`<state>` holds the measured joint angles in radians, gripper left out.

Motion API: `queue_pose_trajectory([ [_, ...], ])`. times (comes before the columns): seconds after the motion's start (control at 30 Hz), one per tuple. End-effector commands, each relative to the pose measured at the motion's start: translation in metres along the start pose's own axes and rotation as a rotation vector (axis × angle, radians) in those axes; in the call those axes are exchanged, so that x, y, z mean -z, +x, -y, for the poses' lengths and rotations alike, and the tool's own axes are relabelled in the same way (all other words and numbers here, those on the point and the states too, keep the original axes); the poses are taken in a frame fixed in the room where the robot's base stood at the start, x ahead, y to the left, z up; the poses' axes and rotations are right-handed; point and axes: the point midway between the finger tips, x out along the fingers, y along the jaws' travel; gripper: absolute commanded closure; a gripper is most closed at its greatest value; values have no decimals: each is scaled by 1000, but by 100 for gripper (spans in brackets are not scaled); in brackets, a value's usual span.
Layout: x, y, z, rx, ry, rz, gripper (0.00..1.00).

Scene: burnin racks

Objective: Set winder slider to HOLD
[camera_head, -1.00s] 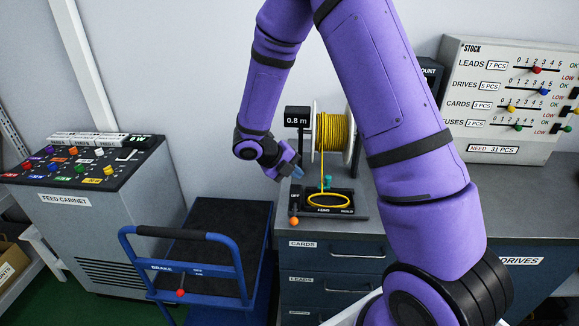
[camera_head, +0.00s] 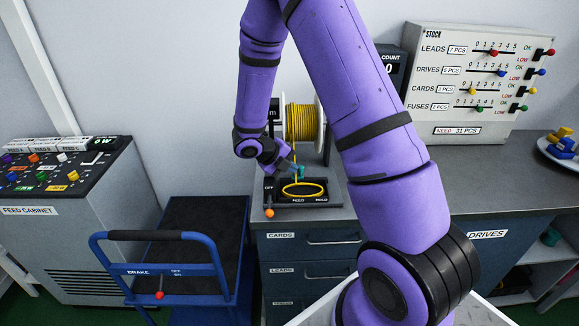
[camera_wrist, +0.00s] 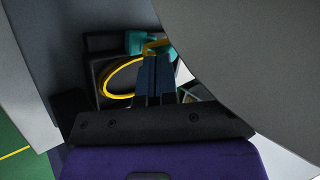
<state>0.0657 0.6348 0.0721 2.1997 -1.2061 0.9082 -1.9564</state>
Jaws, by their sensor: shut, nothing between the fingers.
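The winder (camera_head: 330,193) is a dark base on the cabinet top, with a yellow wire spool (camera_head: 304,123) behind it. Its front reads OFF, FEED and HOLD from left to right. An orange ball knob (camera_head: 269,213) is at the front left, below OFF. A yellow wire loop (camera_head: 303,196) lies on the base; it also shows in the wrist view (camera_wrist: 108,80). A teal part (camera_head: 299,172) stands at the loop's back, also in the wrist view (camera_wrist: 137,42). My gripper (camera_head: 287,169) is shut and empty, close to the teal part; contact is unclear. Its blue fingers show in the wrist view (camera_wrist: 158,70).
A blue cart (camera_head: 200,240) with a raised handle stands in front left of the cabinet. The feed cabinet (camera_head: 70,215) is at far left. The stock board (camera_head: 470,85) and a plate of yellow and blue parts (camera_head: 560,148) are right. The right counter is mostly clear.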

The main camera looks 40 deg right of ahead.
Motion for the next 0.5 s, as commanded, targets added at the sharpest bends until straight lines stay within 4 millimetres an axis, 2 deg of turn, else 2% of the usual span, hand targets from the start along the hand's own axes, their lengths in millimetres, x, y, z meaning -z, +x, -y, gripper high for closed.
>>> queue_pose_trajectory([
  [0.3, 18, 24, 24, 1, 1, -2, 100],
  [0.5, 18, 24, 24, 0, 0, 0, 100],
])
